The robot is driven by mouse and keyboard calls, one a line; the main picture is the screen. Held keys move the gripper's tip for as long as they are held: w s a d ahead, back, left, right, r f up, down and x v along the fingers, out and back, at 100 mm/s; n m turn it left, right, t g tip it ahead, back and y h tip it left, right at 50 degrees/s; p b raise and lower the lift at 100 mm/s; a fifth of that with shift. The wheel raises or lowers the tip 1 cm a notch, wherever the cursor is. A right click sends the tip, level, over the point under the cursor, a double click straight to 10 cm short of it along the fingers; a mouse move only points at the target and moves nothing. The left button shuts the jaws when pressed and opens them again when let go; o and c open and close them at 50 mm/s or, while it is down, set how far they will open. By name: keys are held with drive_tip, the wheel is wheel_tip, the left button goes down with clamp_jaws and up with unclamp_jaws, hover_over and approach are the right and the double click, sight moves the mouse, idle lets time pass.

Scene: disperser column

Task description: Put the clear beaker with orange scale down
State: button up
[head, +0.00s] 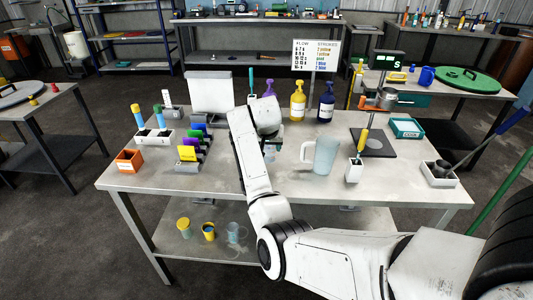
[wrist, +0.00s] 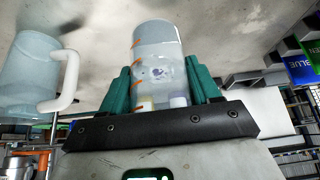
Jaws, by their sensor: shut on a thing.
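The clear beaker with the orange scale (wrist: 158,66) is between the teal fingers of my gripper (wrist: 160,84) in the wrist view. My gripper is shut on its sides, and the orange marks run along its left side. In the head view my arm hides most of the beaker and the fingers, above the middle of the grey table (head: 400,188). I cannot tell whether the beaker touches the tabletop.
Yellow (head: 297,103) and blue (head: 326,105) bottles stand behind. The front middle is clear.

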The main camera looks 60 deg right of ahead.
drive_tip(key=shift+w+d+f, duration=0.35)
drive_tip(key=shift+w+f, duration=0.15)
drive_tip(key=shift+f, duration=0.15)
drive_tip(key=shift+f+p, duration=0.4)
drive_tip(key=shift+f, duration=1.15)
drive_tip(key=shift+f, duration=0.2)
drive_tip(key=o, duration=1.2)
drive_tip(key=shift+o, duration=0.2)
drive_tip(key=shift+a+r, duration=0.1)
drive_tip(key=shift+r, duration=0.25)
drive_tip(key=v, duration=1.1)
drive_tip(key=shift+r, duration=0.3)
drive_tip(key=s+a+f+n+y, duration=0.1)
drive_tip(key=s+a+f+n, duration=0.2)
drive_tip(key=a+f, duration=0.65)
drive_tip(key=s+a+f+n+y, duration=0.1)
drive_tip(key=s+a+f+n, duration=0.2)
drive_tip(key=s+a, duration=0.3)
drive_tip(key=s+a+f+n+y, duration=0.2)
drive_tip(key=s+a+f+n, duration=0.1)
drive_tip(key=s+a, duration=0.4)
drive_tip(key=s+a+f+n+g+y, duration=0.1)
drive_tip(key=s+a+f+n, duration=0.3)
drive_tip(key=s+a, duration=0.3)
drive_tip(key=a, duration=0.5)
